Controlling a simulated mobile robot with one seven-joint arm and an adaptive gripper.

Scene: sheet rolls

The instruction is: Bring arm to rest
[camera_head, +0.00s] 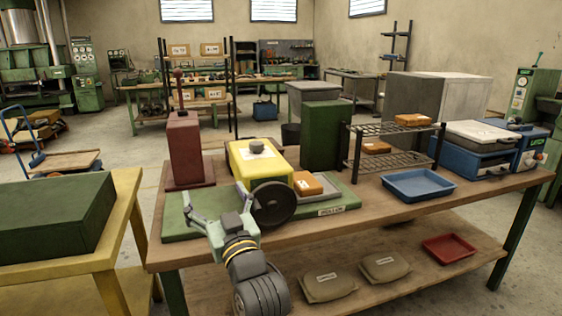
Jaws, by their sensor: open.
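My gripper (215,206) is open over the left part of the green mat (188,234) on the wooden workbench. Its fingers are spread and nothing shows between them. My arm reaches up from the bottom of the view. Just right of the gripper is a yellow block (240,163) with a grey knob on top. A dark round disc (273,204) stands in front of the yellow block. I cannot tell whether the gripper touches the mat or the disc.
On the bench are a dark red post (185,147), a green box (322,135), a wire rack (358,150) with orange boxes, and a blue tray (418,184). A yellow table (128,215) with a green box stands at left. The bench's front right is clear.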

